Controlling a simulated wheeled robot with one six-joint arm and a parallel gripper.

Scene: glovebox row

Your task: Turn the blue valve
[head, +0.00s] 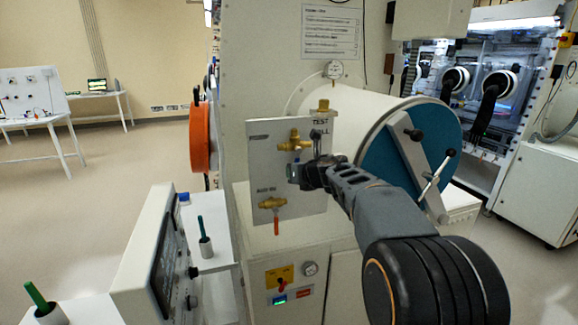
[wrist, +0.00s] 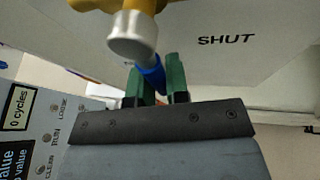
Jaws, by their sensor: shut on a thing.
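The blue valve's handle (wrist: 152,72) shows in the wrist view between the two green fingers of my gripper (wrist: 157,68). My gripper is shut on this handle. The handle comes out from under a silver cap (wrist: 133,36) on a brass body. In the head view my gripper (head: 296,173) is at the light panel (head: 262,155), just below the upper brass valve (head: 295,142).
A lower brass valve (head: 272,203) with an orange handle hangs on the same panel, below left of my gripper. The word SHUT (wrist: 226,40) is printed right of the blue valve. A large blue round door (head: 440,135) with a lever stands at right.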

